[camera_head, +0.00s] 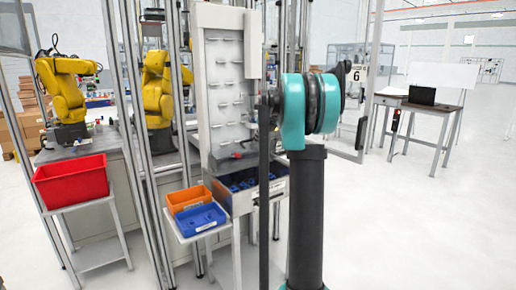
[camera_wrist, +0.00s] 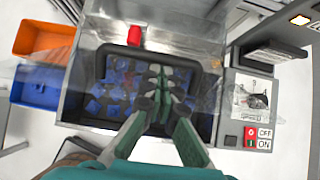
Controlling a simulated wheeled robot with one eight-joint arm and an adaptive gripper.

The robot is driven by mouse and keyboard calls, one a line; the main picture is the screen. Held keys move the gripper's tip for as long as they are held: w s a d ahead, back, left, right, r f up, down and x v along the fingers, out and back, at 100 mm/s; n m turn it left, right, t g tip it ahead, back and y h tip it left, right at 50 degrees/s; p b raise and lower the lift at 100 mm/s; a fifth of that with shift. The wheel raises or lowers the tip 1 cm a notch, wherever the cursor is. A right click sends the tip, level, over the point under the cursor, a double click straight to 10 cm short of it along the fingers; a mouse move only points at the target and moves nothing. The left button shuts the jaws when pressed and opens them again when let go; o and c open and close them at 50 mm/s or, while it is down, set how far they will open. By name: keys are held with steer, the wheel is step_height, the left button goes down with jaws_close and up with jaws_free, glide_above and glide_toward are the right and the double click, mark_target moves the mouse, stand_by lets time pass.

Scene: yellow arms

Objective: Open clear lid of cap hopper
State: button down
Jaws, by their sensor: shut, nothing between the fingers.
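An orange bin (camera_wrist: 45,40) and a blue bin (camera_wrist: 38,86) stand left of the hopper. A control box (camera_wrist: 250,105) with ON and OFF buttons is at its right. A small red object (camera_wrist: 134,35) shows at the far side. Metal posts (camera_head: 183,100) stand close by; open floor lies right.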

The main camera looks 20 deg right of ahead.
steer(key=w+a+r, duration=0.1)
steer(key=w+a, duration=0.1)
steer(key=w, duration=0.5)
steer(key=shift+w+a+r, duration=0.25)
stand_by(0.4)
